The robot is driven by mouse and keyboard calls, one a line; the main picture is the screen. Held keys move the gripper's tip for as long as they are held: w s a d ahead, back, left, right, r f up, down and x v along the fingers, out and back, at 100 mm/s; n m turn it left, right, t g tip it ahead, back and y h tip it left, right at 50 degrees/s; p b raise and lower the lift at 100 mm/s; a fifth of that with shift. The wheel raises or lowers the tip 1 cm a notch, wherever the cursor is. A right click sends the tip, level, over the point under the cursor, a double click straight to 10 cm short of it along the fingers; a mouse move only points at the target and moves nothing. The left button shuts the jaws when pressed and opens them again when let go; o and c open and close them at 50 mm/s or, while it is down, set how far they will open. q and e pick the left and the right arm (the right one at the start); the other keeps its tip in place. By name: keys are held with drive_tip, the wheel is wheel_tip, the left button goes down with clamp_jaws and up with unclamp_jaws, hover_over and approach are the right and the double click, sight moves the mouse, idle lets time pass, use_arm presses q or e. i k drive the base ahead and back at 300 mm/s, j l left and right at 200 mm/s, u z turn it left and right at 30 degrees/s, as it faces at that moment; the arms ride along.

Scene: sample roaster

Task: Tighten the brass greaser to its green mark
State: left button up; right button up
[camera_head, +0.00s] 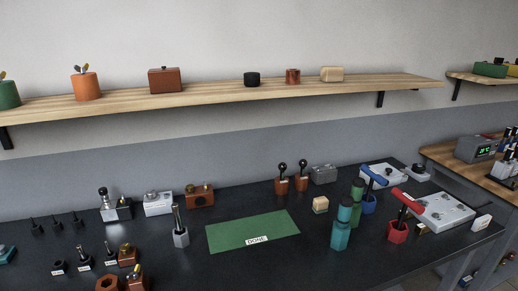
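I cannot tell for sure which thing is the brass greaser. Small brass-coloured tops show on a brown-orange block (128,257) at the left front of the dark bench and on another orange block (135,280) at the bottom edge. A brown box (200,197) farther back also carries a small brass-coloured part. No green mark on any of them can be made out at this size. Neither of my grippers is in view.
A green mat (252,225) with a "DONE" label lies mid-bench. Teal cylinders (340,235), a red-handled tool in a red holder (397,231) and a white plate (440,211) stand at right. A wooden shelf (205,97) runs above. The bench before the mat looks clear.

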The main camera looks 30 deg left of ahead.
sight(125, 248)
drive_tip(key=u, duration=2.1)
